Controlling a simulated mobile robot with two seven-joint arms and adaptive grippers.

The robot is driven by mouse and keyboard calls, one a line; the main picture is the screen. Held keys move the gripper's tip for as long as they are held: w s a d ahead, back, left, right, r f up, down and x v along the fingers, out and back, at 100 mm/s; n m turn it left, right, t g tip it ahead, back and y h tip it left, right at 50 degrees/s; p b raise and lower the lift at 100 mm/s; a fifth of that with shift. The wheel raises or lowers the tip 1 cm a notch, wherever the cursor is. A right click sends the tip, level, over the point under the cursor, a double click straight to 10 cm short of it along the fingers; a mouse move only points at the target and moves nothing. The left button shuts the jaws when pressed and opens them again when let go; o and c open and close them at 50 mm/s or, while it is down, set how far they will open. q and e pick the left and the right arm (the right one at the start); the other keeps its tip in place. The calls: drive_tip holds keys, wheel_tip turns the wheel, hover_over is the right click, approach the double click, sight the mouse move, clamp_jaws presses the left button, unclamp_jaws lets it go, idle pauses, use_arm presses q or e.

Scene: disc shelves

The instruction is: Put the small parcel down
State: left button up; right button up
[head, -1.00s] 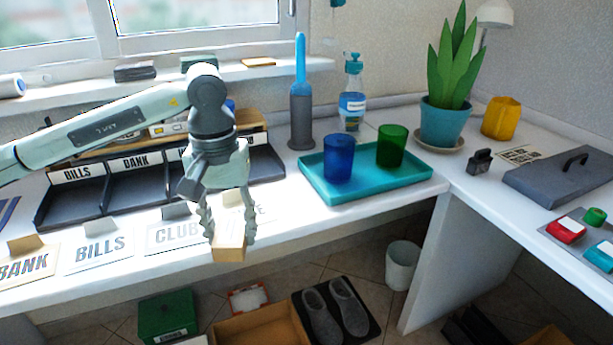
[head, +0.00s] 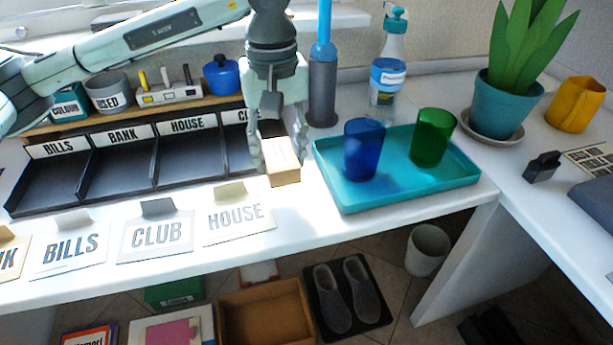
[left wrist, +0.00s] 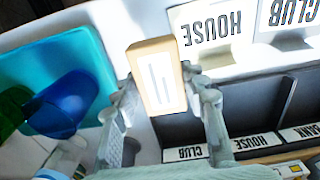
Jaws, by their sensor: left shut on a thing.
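The small parcel (head: 281,161) is a tan box with a pale label on top. My left gripper (head: 279,150) is shut on it, a finger on each side. It hangs over or at the white desk between the HOUSE card and the teal tray; I cannot tell whether it touches the desk. In the left wrist view the parcel (left wrist: 157,76) sits between the two fingers (left wrist: 160,100), label facing the camera. My right gripper is not in view.
The teal tray (head: 345,196) with a blue cup (head: 363,150) and a green cup (head: 432,138) is close on the right. The black sorter (head: 75,185) stands behind left. Cards including HOUSE (head: 236,217) lie along the front edge. A cardboard box (head: 262,312) is on the floor below.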

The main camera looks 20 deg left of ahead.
sight(306, 196)
use_arm(q)
drive_tip(key=d+f, duration=0.1)
drive_tip(key=w+d, duration=0.1)
drive_tip(key=d+f, duration=0.1)
drive_tip(key=d, duration=0.1)
drive_tip(key=shift+w+f, duration=0.25)
drive_tip(key=shift+f, duration=0.05)
drive_tip(key=shift+f+p, duration=0.45)
drive_tip(key=shift+f, duration=1.55)
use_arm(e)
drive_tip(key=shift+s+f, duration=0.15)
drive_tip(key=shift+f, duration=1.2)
